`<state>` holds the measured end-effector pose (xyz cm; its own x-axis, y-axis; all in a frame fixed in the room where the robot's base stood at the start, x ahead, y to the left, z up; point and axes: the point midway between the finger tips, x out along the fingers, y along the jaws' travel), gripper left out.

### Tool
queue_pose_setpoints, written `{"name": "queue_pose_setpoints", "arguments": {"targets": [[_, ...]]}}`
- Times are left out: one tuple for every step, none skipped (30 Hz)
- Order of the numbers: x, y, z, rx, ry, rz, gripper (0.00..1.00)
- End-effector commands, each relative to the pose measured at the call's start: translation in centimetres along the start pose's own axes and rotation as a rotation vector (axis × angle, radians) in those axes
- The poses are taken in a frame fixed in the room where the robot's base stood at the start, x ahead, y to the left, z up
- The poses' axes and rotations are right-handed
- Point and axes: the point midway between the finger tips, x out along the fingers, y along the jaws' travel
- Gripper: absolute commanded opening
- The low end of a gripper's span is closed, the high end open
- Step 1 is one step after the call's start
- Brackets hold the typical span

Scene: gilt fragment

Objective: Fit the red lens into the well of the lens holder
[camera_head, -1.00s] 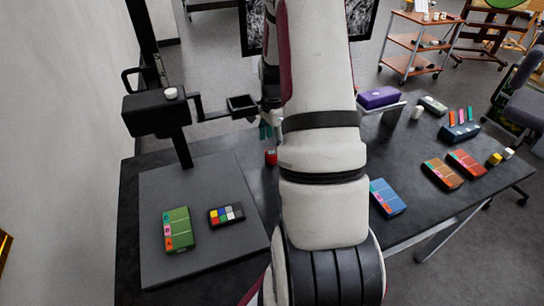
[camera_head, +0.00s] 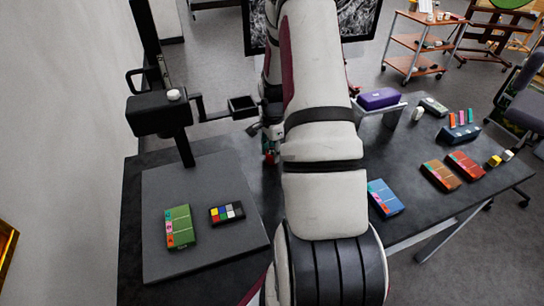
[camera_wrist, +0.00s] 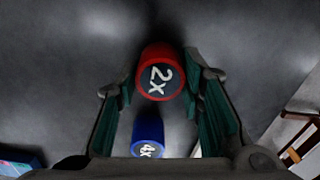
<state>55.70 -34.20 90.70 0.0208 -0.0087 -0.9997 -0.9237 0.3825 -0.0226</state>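The red lens (camera_wrist: 160,72), marked 2x, is a short cylinder on the dark table. In the wrist view it lies between the tips of my gripper (camera_wrist: 155,85). The teal-padded fingers are open, with a gap at the left; whether the right finger touches it is unclear. A blue lens (camera_wrist: 148,132), marked 4x, shows nearer the palm. In the head view my gripper (camera_head: 269,150) is low over the table, partly hiding the red lens. The black square frame (camera_head: 242,107) on the stand's side arm looks like the lens holder; the inside of its well is unclear.
The black stand (camera_head: 158,114) with a white knob rises at left. A green box (camera_head: 179,227) and a colour chart (camera_head: 227,213) lie on its grey base (camera_head: 200,175). A purple case (camera_head: 379,98) and several coloured boxes occupy the right side.

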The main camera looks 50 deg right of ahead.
Motion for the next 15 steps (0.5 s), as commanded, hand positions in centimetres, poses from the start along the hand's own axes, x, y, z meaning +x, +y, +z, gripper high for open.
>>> {"name": "queue_pose_setpoints", "arguments": {"targets": [[0.0, -0.01, 0.01, 0.0, 0.0, 0.0, 0.09], [0.0, -0.01, 0.01, 0.0, 0.0, 0.0, 0.07], [-0.01, -0.01, 0.0, 0.0, 0.0, 0.0, 0.07], [-0.01, -0.01, 0.0, 0.0, 0.0, 0.0, 0.06], [-0.02, -0.01, 0.0, 0.0, 0.0, 0.0, 0.06], [-0.02, -0.01, 0.0, 0.0, 0.0, 0.0, 0.06], [-0.02, -0.01, 0.0, 0.0, 0.0, 0.0, 0.06], [-0.02, -0.01, 0.0, 0.0, 0.0, 0.0, 0.06], [-0.03, -0.01, 0.0, 0.0, 0.0, -0.001, 0.06], [-0.05, -0.02, 0.0, 0.0, 0.0, -0.001, 0.06], [-0.09, -0.02, 0.0, 0.0, 0.0, -0.001, 0.06], [-0.19, -0.03, -0.01, 0.0, 0.0, -0.001, 0.06], [-0.3, -0.05, -0.01, 0.0, 0.001, -0.001, 0.06], [-0.45, -0.06, -0.01, 0.0, 0.001, -0.001, 0.06], [-0.7, -0.09, -0.02, 0.0, 0.001, -0.002, 0.06]]}}
